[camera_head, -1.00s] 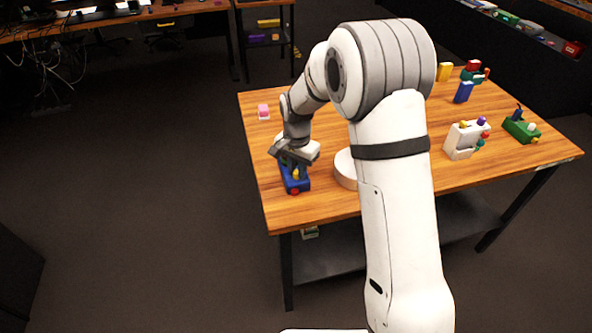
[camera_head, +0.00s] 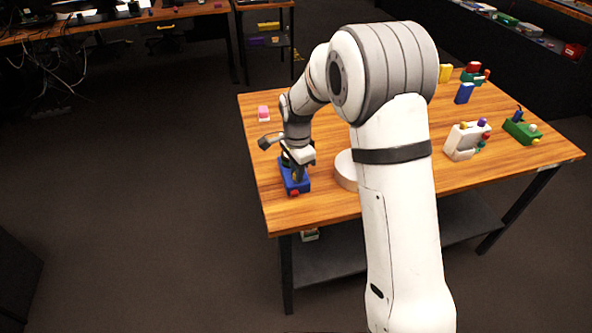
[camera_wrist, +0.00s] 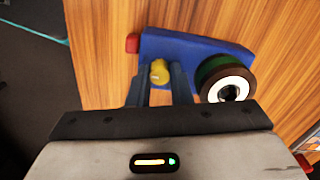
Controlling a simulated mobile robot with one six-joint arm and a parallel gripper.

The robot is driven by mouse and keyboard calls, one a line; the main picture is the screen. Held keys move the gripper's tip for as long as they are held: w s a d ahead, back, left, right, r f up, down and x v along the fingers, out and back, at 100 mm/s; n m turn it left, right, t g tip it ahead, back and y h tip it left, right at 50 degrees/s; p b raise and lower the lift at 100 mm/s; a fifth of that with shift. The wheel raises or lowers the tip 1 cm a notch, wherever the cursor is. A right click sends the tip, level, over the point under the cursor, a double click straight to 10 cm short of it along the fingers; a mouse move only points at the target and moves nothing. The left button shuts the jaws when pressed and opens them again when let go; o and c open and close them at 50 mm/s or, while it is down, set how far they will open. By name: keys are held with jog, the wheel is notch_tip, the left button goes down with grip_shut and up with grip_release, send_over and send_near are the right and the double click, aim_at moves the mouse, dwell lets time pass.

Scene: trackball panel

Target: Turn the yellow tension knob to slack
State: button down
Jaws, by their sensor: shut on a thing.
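The blue trackball panel (camera_head: 304,183) sits near the left front part of the wooden table. In the wrist view the blue panel (camera_wrist: 205,48) carries a yellow knob (camera_wrist: 159,73), a red part (camera_wrist: 132,43) at one end and a round green and dark part with a white ring (camera_wrist: 226,85) on the right. My gripper (camera_wrist: 160,80) is shut on the yellow knob, one finger on each side of it. In the head view my gripper (camera_head: 297,172) is over the panel and hides most of the knob.
A pink block (camera_head: 263,113) lies at the table's left back. A white round base (camera_head: 345,172) stands right of the panel. White (camera_head: 462,143) and green (camera_head: 521,130) devices stand at the right. The wooden table's (camera_head: 270,205) left edge is close to the panel.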

jog(key=c, duration=1.3)
grip_release()
jog(key=shift+r, duration=3.9)
jog(key=s+d+r+n+t, duration=0.1)
jog(key=s+d+r+n, duration=0.2)
jog(key=s, duration=0.6)
jog(key=s+d+r+n+p, duration=0.1)
jog(key=s+d+r+n, duration=0.2)
jog(key=s+d+n, duration=0.2)
jog(key=s+d+r+n+t, duration=0.1)
jog(key=s+d+r+n, duration=0.2)
jog(key=s+d, duration=0.5)
jog(key=s+n, duration=0.1)
jog(key=s, duration=0.3)
jog(key=shift+s+t+p, duration=0.3)
jog(key=shift+p, duration=0.05)
